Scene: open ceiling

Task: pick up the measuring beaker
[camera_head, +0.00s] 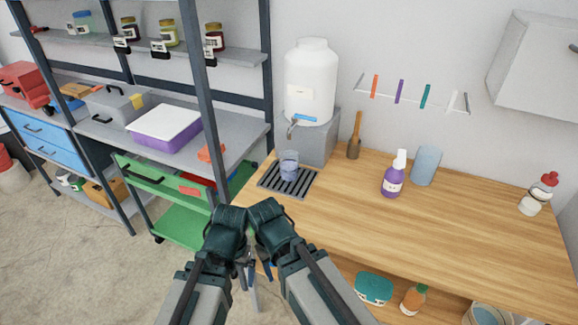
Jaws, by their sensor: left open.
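The measuring beaker (289,165) is a small, clear, bluish cup. It stands upright on the dark slotted drip tray (278,188) at the left end of the wooden counter, below the tap of a white tank. My two arms rise from the bottom middle and bend down in front of the counter's left end. My left gripper (247,278) hangs low there, open and apart from the beaker. My right gripper is mostly hidden below its wrist, so its jaws are unclear.
The white tank (310,80) stands on a grey block behind the beaker. A green cart (160,185) is at left. The counter's front middle is clear.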

